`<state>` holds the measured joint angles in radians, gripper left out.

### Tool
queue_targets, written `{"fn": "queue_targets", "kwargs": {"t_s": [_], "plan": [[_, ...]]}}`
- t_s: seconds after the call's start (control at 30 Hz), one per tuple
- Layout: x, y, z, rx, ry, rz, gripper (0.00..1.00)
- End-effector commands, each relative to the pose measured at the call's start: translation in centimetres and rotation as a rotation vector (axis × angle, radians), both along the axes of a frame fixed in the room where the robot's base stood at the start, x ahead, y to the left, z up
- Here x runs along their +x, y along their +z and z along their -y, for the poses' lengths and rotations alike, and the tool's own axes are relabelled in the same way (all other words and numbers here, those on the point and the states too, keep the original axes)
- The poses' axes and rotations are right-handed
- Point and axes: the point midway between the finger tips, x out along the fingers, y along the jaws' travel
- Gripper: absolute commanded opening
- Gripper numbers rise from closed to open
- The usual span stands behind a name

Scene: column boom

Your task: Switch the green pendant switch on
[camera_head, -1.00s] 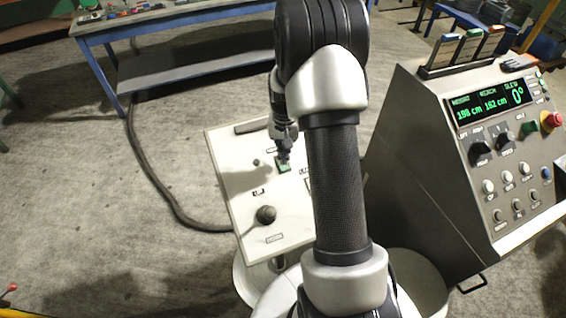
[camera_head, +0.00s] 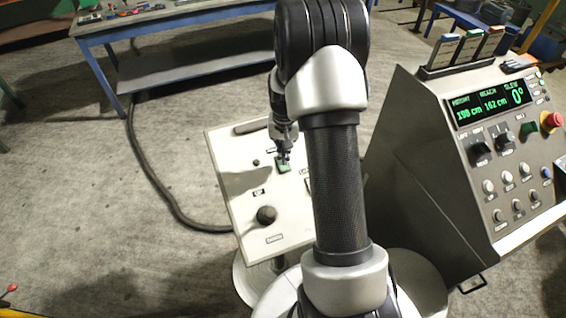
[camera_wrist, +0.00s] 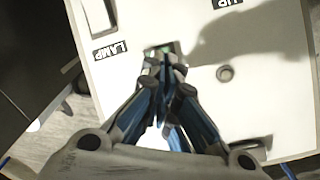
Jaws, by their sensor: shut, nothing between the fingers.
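The green switch (camera_head: 284,169) sits on the white pendant panel (camera_head: 240,196), below my gripper in the head view. My gripper (camera_head: 284,158) is shut and empty, its fingertips at or just over the green switch. In the wrist view, the closed fingertips (camera_wrist: 164,62) cover most of the switch, and a bit of green (camera_wrist: 175,47) shows past them. I cannot tell whether the tips touch it or which way it is set. A label reading LAMP (camera_wrist: 110,50) is beside it.
A dark round knob (camera_head: 266,214) stands up from the panel's lower part. A grey console (camera_head: 440,150) with a display and a red button (camera_head: 551,120) stands to the right. A blue-framed bench (camera_head: 180,75) is behind, and a dark cable (camera_head: 150,170) lies on the floor.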

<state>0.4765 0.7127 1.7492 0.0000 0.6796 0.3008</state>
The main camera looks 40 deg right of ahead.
Motion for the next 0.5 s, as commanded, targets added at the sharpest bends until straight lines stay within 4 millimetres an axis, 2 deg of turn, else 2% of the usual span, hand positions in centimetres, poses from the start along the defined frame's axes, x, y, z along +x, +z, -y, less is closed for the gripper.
{"fn": "queue_targets", "kwargs": {"t_s": [0.5], "plan": [[-0.02, -0.74, -0.01, 0.001, 0.0, -0.001, 0.0]]}}
